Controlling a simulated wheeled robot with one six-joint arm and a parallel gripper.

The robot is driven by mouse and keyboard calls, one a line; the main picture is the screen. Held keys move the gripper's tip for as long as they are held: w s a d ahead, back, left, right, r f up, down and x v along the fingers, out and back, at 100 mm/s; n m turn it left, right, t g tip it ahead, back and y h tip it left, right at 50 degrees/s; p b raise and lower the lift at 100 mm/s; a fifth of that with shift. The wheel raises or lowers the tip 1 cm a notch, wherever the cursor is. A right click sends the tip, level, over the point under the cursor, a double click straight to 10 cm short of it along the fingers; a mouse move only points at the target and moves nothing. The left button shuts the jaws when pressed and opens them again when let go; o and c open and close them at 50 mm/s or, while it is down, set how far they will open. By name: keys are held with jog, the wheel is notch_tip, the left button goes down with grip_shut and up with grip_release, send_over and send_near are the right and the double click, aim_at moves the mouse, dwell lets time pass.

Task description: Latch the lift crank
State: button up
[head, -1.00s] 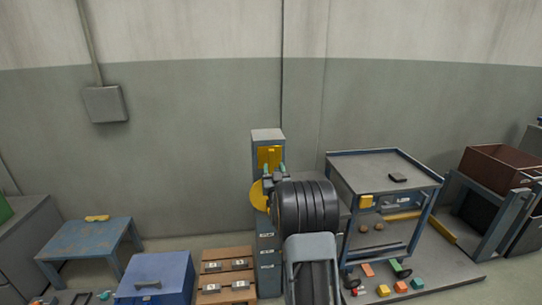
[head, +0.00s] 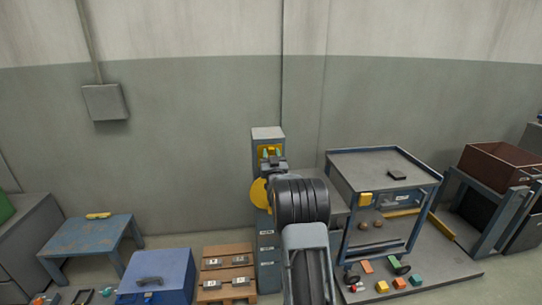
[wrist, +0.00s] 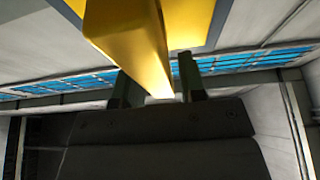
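The lift column (head: 267,225) is a tall blue-grey post with a yellow round plate (head: 259,193) on its left side and a yellow part (head: 269,149) near its top. My gripper (head: 271,155) is in front of that upper yellow part. In the wrist view, a yellow bar (wrist: 128,40) comes down between the two dark fingers of my gripper (wrist: 157,85). A gap shows beside the bar, so the fingers look open around it. I cannot tell whether this bar is the crank's handle or its latch. My arm hides part of the column.
A blue-grey cart (head: 385,165) stands close on the right of my arm. A wooden pallet (head: 226,262) and a blue box (head: 155,280) are at the column's left foot. A blue table (head: 85,240) stands farther left.

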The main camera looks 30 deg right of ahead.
grip_shut()
jog(key=shift+b, duration=0.3)
